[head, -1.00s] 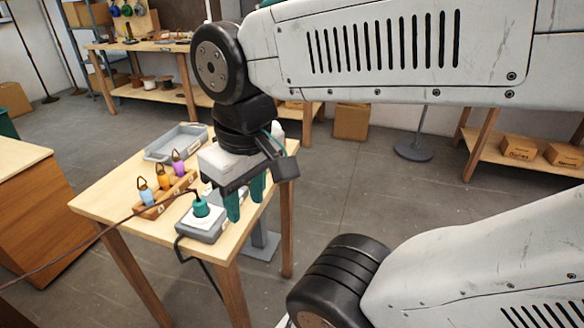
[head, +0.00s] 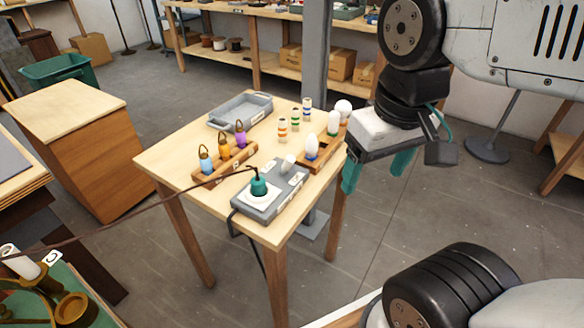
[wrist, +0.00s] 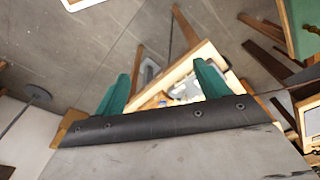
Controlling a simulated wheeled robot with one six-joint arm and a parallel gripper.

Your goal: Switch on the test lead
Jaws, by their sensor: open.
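A grey test box (head: 262,210) sits at the near corner of the small wooden table (head: 160,150). A teal plug (head: 259,186) with a brown cord stands upright on the box's white pad. A small white knob or switch (head: 288,162) shows on the box behind the plug; I cannot read its setting. My gripper (head: 376,175) is open and empty, with teal fingers pointing down, to the right of the box and apart from it in the picture. In the wrist view my gripper (wrist: 162,88) shows its two fingers apart, with the table's corner beyond them.
A wooden rack (head: 226,162) holds blue, orange and purple lamp-like pieces. A grey tray (head: 240,111) is at the back. Another wooden rack (head: 313,166) holds white bulbs, with banded pieces nearby. The brown cord (head: 150,205) hangs leftward across open space. A grey post (head: 315,60) stands behind the table.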

